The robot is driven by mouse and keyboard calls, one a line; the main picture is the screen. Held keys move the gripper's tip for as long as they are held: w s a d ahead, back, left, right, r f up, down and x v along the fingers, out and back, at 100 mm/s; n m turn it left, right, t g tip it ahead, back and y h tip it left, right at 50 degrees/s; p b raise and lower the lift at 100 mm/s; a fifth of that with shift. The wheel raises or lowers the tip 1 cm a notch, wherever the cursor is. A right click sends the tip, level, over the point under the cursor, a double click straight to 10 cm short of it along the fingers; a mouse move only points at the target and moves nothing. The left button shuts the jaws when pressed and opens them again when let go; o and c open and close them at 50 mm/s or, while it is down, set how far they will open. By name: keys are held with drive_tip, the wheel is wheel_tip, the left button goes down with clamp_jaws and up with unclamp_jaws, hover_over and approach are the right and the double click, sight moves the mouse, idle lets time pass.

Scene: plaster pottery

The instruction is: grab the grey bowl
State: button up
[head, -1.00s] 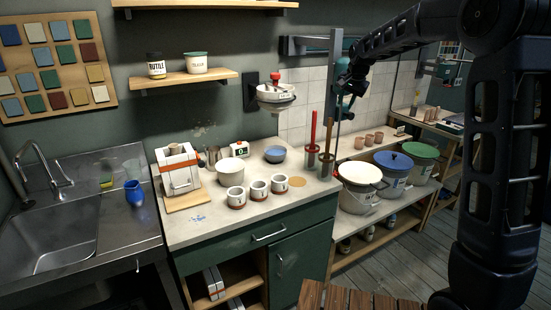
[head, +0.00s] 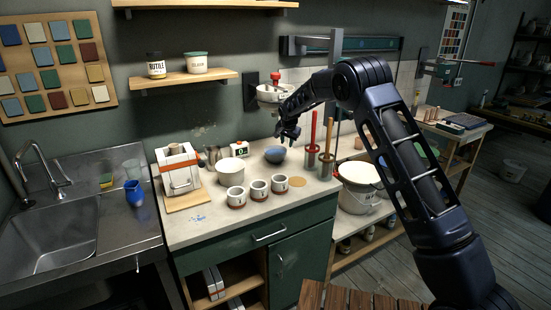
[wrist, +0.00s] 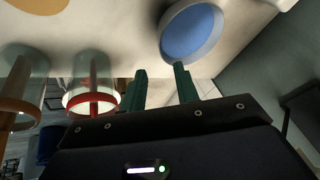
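The grey bowl (head: 274,155) stands on the worktop near its back right; it looks blue-grey in the head view. In the wrist view the bowl (wrist: 212,50) has a pale grey rim and a blue inside, and it lies beyond the fingers, cut by the top edge. My gripper (head: 290,143) is above and slightly right of the bowl in the head view. In the wrist view its two green fingers (wrist: 160,70) are apart with nothing between them. The fingers are not around the bowl.
Several white cups (head: 258,190) and a white pot (head: 230,171) stand left and in front of the bowl. Two cylinders with upright handles (head: 311,156) stand close on its right. A wall-mounted device (head: 272,93) hangs above. The worktop's front left (head: 205,228) is mostly clear.

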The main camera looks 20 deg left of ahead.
sight(285, 155)
drive_tip(key=shift+a+x, duration=0.2)
drive_tip(key=shift+x, duration=5.35)
drive_tip(key=shift+s, duration=0.2)
clamp_jaws()
